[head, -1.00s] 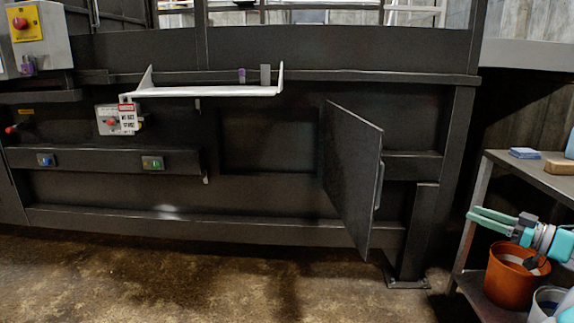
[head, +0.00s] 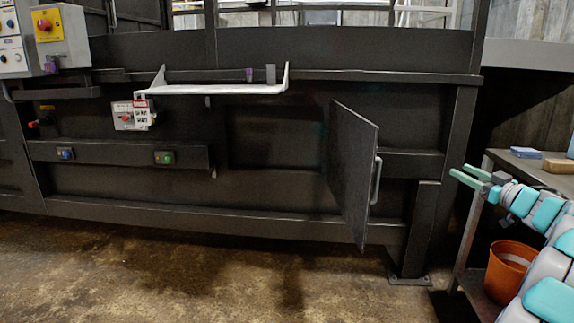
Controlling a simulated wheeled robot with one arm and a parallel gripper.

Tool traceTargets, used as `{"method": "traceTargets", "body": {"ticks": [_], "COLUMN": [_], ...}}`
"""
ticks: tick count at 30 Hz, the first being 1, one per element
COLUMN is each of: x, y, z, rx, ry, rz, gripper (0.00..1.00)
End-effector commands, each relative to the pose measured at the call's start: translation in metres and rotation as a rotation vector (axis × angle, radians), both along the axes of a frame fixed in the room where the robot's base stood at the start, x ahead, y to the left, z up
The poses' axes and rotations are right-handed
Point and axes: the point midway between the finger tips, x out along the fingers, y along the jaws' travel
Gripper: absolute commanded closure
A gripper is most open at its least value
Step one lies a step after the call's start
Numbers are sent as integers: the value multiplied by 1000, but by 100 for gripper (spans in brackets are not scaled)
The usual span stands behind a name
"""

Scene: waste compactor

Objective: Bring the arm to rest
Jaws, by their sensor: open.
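My gripper (head: 469,176) is at the right side of the head view, with its two teal fingers apart and nothing between them. It points left and is in front of the metal shelf unit, above the orange bucket. My arm (head: 540,215), in teal and white segments, reaches in from the lower right edge.
The dark compactor body (head: 280,215) spans the view, its hatch door (head: 350,170) standing open left of my gripper. A white shelf (head: 215,89) juts from it. The shelf unit (head: 535,172) holds a blue pad (head: 525,152) and tan block (head: 556,165). Orange bucket (head: 509,268) stands below. Floor ahead is clear.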

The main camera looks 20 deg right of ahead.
Motion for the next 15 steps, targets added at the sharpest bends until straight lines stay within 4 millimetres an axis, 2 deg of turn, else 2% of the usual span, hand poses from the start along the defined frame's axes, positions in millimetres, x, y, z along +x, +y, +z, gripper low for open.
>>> {"method": "traceTargets", "body": {"ticks": [3,6,9,12,15], "x": [36,62,78,83,79], "y": [16,33,54,81,115], "z": [25,42,49,43,26], "rx": [-22,-29,-18,3,36], "ry": [-5,10,51,123,226], "rz": [-104,-222,-335,-435,-516], "gripper": [50,50,50,50,50]}}
